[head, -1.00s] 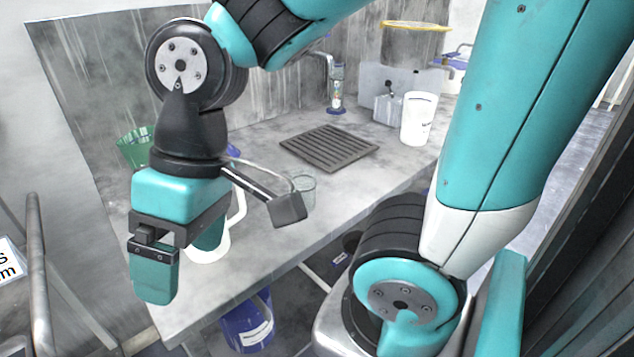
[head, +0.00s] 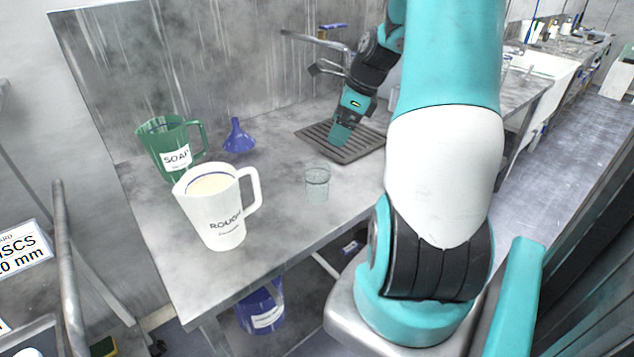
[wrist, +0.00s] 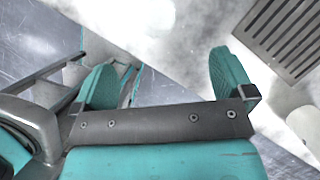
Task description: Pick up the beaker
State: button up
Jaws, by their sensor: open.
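The beaker (head: 317,184) is a small clear glass. It stands upright on the grey worktop in the head view, in front of the drain grate. I cannot make it out for sure in the wrist view. My gripper (head: 341,136) is over the drain grate, behind and a little right of the beaker and apart from it. In the wrist view my gripper (wrist: 164,78) has its two teal fingers wide apart, with nothing held between them.
A white jug (head: 222,215) marked ROUGH, a green jug (head: 170,150) marked SOAP and a blue funnel (head: 236,138) stand left of the beaker. The drain grate (head: 313,135) and a tap (head: 310,38) are behind. A blue container (head: 262,312) sits below the worktop.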

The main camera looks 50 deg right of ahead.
aim_at(317, 168)
jog(key=x, duration=0.9)
jog(key=shift+a+f, duration=0.1)
jog(key=shift+f, duration=0.15)
jog(key=shift+a+p+x, duration=0.15)
jog(key=shift+p+x, duration=0.25)
jog(key=shift+x, duration=0.95)
jog(key=shift+a+p+x, duration=0.15)
jog(key=shift+p+x, duration=0.2)
jog(key=shift+x, duration=1.05)
jog(key=shift+s+r, duration=0.1)
jog(key=shift+s, duration=0.05)
jog(key=c, duration=1)
